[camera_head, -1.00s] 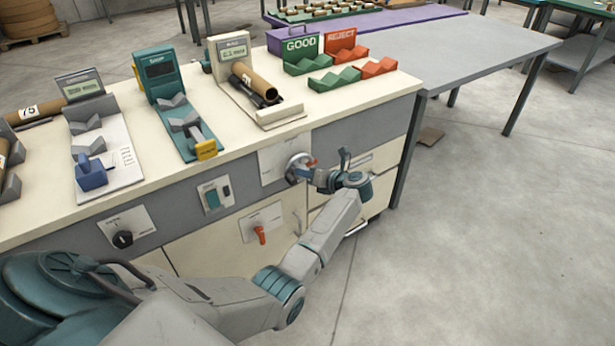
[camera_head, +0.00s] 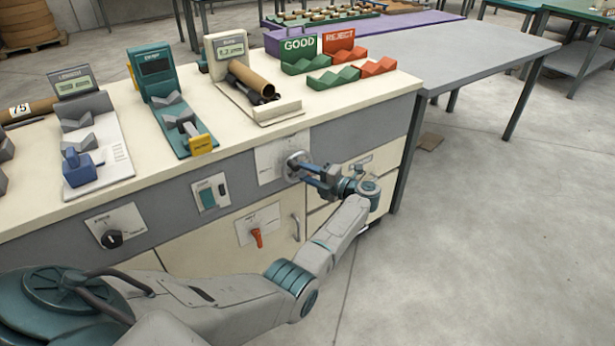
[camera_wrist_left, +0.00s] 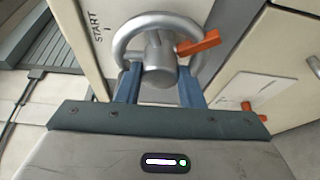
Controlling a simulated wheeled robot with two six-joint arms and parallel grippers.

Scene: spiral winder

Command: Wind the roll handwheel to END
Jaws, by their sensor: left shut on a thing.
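The roll handwheel (camera_head: 297,166) is a grey metal ring with a hub, mounted on a pale plate (camera_head: 268,161) on the bench front. In the left wrist view the handwheel (camera_wrist_left: 158,58) fills the upper middle, with an orange pointer (camera_wrist_left: 199,42) sticking out to the right and slightly up. A START mark (camera_wrist_left: 97,27) shows on the plate at its left; no END mark can be read. My left gripper (camera_head: 308,172) is at the wheel, its blue fingers (camera_wrist_left: 160,88) either side of the hub and shut on the wheel. My right gripper is not in view.
An orange-red lever (camera_head: 257,237) on a plate is below left of the wheel. A switch box (camera_head: 210,193) and black knob (camera_head: 111,239) are further left. A drawer handle (camera_head: 296,228) is below. Open floor lies at the right.

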